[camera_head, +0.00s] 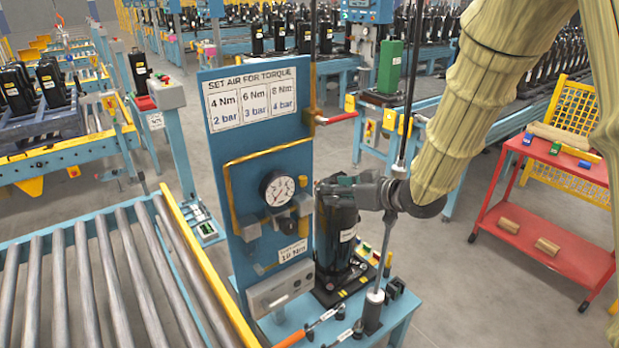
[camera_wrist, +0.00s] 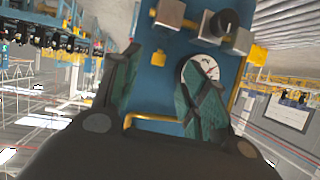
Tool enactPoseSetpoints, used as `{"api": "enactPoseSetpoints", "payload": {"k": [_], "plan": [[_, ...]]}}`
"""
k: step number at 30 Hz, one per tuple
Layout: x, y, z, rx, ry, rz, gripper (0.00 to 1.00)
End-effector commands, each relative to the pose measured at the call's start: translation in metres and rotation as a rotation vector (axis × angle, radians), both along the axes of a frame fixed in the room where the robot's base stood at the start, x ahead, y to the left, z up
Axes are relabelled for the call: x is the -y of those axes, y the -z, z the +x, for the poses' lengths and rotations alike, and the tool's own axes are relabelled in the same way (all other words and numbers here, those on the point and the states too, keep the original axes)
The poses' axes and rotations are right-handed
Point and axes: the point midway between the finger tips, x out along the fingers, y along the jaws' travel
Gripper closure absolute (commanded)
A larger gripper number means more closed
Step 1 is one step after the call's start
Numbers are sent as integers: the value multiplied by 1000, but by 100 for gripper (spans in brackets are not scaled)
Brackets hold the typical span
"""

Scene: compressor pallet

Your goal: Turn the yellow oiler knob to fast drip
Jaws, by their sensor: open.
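The blue panel (camera_head: 225,160) carries a round pressure gauge (camera_head: 277,188) and metal air fittings. A small yellow knob (camera_wrist: 158,57) shows beside the gauge (camera_wrist: 200,70) in the upside-down wrist view, next to a metal block (camera_wrist: 169,12). In the head view a small brownish-yellow piece right of the gauge looks like the same knob (camera_head: 303,181). My gripper (camera_head: 325,183) is at the panel's right edge, pointing at it. In the wrist view its open dark-green fingers (camera_wrist: 162,68) stand either side of the knob, and one overlaps the gauge. I cannot tell whether they touch anything.
A black compressor (camera_head: 335,235) stands on the blue bench below my gripper, beside a vertical rod (camera_head: 386,240). A red-handled lever (camera_head: 338,118) juts from the panel's right edge. A roller conveyor (camera_head: 100,270) lies left; a red cart (camera_head: 545,215) stands right.

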Motion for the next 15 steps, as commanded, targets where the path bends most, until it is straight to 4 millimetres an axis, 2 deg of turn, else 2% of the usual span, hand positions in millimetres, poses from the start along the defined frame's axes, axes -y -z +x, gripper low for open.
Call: {"api": "enactPoseSetpoints", "payload": {"k": [1, 5, 15], "plan": [[-2, -10, 1, 14, -12, -1, 56], [-5, -19, 4, 27, -24, -1, 56], [-29, -6, 28, 25, -25, -3, 56]]}}
